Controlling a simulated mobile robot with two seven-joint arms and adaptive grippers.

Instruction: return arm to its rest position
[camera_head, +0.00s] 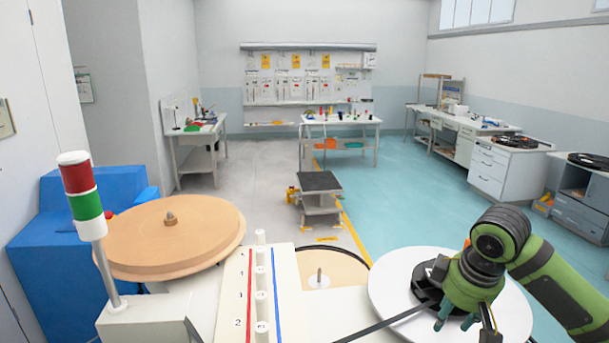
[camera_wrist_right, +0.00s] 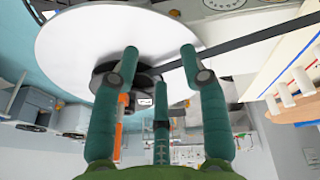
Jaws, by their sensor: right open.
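My right arm (camera_head: 555,285), green with dark joints, comes in from the right edge of the head view. My right gripper (camera_head: 458,320) hangs over the white disc (camera_head: 395,272) at the lower right. Its teal fingers are spread and hold nothing. A black roll (camera_head: 428,275) sits on the disc, partly hidden behind the gripper. A black strip (camera_head: 385,325) runs from it to the lower left. In the right wrist view, the open fingers (camera_wrist_right: 159,55) show in front of the white disc (camera_wrist_right: 75,50) and black strip (camera_wrist_right: 235,45). Contact cannot be told. My left gripper is not in view.
A cream panel (camera_head: 262,310) with white rollers and red and blue lines stands left of the disc. Further left are a tan disc (camera_head: 165,240) and a red-green signal lamp (camera_head: 82,195). A small step stand (camera_head: 320,190) and benches are far behind, with open floor between.

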